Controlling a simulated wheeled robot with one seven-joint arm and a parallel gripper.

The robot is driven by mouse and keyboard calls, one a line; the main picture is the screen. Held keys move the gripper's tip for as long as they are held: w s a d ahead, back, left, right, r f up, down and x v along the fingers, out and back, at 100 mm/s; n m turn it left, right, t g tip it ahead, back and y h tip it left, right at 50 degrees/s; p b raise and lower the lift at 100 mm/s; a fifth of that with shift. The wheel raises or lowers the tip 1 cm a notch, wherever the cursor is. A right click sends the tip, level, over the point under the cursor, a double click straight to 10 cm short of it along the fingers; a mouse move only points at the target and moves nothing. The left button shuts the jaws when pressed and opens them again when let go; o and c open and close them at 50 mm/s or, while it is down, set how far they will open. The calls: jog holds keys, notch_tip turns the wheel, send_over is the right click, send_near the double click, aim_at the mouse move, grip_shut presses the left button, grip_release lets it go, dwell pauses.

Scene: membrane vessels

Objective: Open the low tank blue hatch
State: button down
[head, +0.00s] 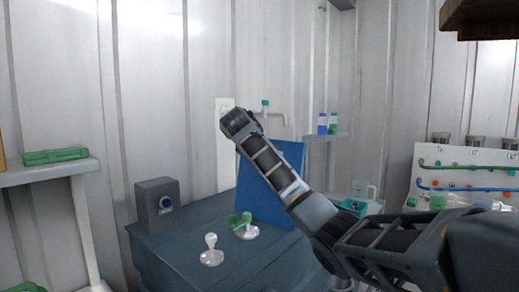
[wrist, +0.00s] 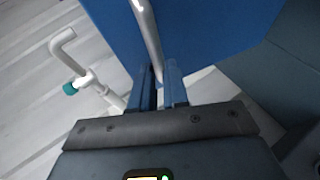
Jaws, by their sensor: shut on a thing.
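The blue hatch (head: 262,205) stands steeply raised on the dark blue low tank (head: 200,240) in the head view, partly hidden behind my arm. It fills the upper part of the wrist view (wrist: 215,30). A pale bar handle (wrist: 148,35) runs along the hatch. My gripper (wrist: 158,75) is shut on this handle, with one finger on each side of it. In the head view my arm reaches up across the hatch, and I cannot make out the fingers there.
A grey box with a knob (head: 158,204), a white knob (head: 211,250) and a green-handled valve (head: 243,226) sit on the tank top. A white pipe with a teal tap (head: 267,107) is on the wall behind. A shelf (head: 328,136) holds small bottles.

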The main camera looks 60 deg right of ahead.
jog(key=shift+a+f, duration=0.25)
jog(key=shift+f, duration=0.3)
jog(key=c, duration=1.1)
grip_release()
jog(key=shift+d+r, duration=0.1)
jog(key=shift+r, duration=0.05)
jog(key=shift+b+v, duration=0.6)
jog(key=shift+v, duration=3.3)
